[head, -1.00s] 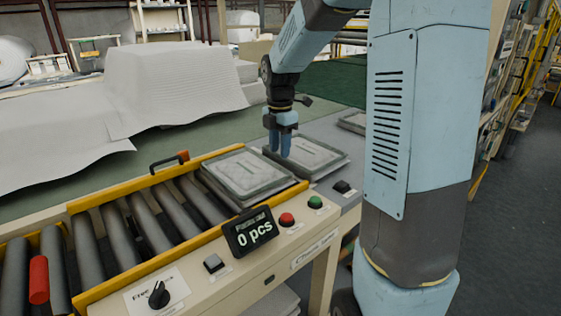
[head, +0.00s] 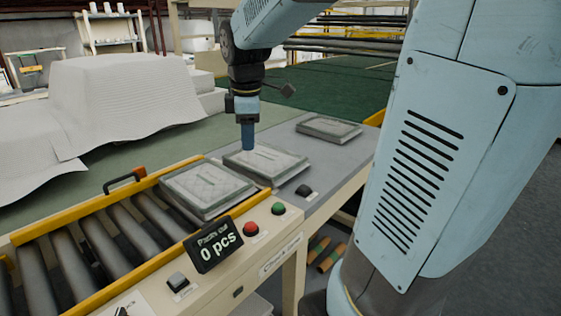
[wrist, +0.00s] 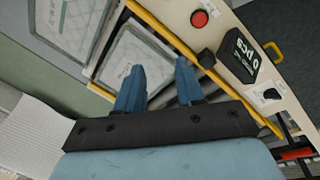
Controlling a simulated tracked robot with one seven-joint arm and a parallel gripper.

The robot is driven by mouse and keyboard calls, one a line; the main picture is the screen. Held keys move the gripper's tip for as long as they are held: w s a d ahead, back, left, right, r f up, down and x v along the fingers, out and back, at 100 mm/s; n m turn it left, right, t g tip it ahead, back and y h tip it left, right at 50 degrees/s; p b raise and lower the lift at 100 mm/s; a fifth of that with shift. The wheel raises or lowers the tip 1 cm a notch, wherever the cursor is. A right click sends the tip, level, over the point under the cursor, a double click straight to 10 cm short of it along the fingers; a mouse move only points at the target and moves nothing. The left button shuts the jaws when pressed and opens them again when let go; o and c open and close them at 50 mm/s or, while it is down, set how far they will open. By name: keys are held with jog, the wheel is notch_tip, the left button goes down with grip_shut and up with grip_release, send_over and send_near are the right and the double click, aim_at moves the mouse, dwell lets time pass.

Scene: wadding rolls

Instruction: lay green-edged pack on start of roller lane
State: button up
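A flat, clear-wrapped pack with a grey-green edge (head: 207,188) lies at the right end of the roller lane (head: 105,240), between the yellow rails. A similar pack (head: 268,160) lies just right of it on the grey table, and a third (head: 328,127) lies farther back. Edge colours look much alike. My gripper (head: 248,147) points down near the far side of the middle pack, apparently above it. In the wrist view my gripper (wrist: 158,80) has its blue fingers spread with nothing between them. The lane-end pack (wrist: 135,62) shows beyond the fingertips.
A counter display reading 0 pcs (head: 213,245), a red button (head: 251,229) and a green button (head: 278,208) sit on the near ledge. White wadding (head: 120,95) covers the back left. The rollers left of the pack are bare.

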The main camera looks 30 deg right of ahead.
jog(key=s+m+t, duration=0.3)
jog(key=s+m, duration=1.1)
jog(key=s, duration=0.2)
jog(key=shift+d, duration=0.35)
